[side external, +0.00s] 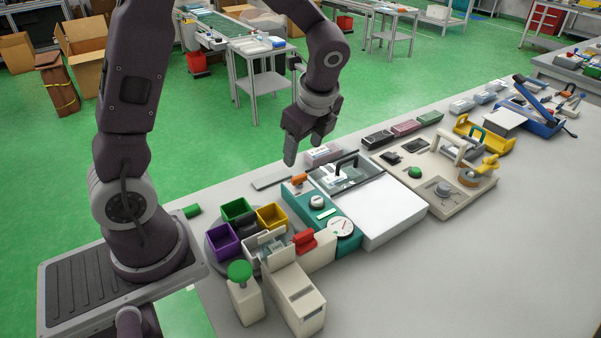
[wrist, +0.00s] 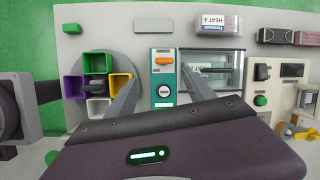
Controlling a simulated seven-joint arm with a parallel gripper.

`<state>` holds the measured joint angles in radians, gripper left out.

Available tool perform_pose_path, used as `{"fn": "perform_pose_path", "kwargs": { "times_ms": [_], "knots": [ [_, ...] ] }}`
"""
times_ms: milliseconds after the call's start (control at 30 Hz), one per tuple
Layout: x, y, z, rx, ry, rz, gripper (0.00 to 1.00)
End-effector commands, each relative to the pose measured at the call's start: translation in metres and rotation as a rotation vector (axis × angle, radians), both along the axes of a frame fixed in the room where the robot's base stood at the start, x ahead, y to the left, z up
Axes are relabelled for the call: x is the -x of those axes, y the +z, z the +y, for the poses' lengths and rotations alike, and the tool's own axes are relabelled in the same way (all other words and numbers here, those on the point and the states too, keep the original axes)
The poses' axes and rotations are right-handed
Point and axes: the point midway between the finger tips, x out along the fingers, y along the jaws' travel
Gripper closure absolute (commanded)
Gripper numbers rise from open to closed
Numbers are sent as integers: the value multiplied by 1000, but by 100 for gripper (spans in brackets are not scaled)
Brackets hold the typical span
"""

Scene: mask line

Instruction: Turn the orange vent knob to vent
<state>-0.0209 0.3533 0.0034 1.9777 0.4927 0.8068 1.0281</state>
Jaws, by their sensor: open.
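The orange vent knob (side external: 299,179) sits at the far end of a teal panel (side external: 297,194). In the wrist view the knob (wrist: 164,60) is a short orange bar lying left to right near the top of the panel (wrist: 155,75). The vent marking is too small to read. My gripper (side external: 304,150) hangs above and behind the panel, pointing down, apart from the knob. In the wrist view its open, empty fingers (wrist: 159,75) stand left and right of the panel, with the knob between and slightly beyond their tips.
A clear-lidded chamber with a dark handle (side external: 346,172) stands right of the knob. Left are coloured bins (side external: 238,209) on a round plate, a red handle (side external: 304,240) and a green button (side external: 239,270). A round gauge (side external: 341,227) is at the panel's near end. The near-right table is clear.

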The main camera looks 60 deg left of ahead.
Motion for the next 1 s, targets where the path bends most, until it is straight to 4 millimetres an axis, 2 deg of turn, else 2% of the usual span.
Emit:
{"fn": "perform_pose_path", "kwargs": {
  "times_ms": [33,100,267,500,633,867,1000],
  "knots": [
    [-8,-17,5,-19,-71,55,38],
    [-15,-33,10,-39,-152,107,38],
    [-18,-54,19,-50,-202,141,38],
    [-17,-95,35,-48,-199,139,38],
    [-17,-105,40,-48,-198,136,38],
    [-18,-107,40,-48,-197,135,38],
    [-18,-107,40,-47,-197,136,64]
  ]
}}
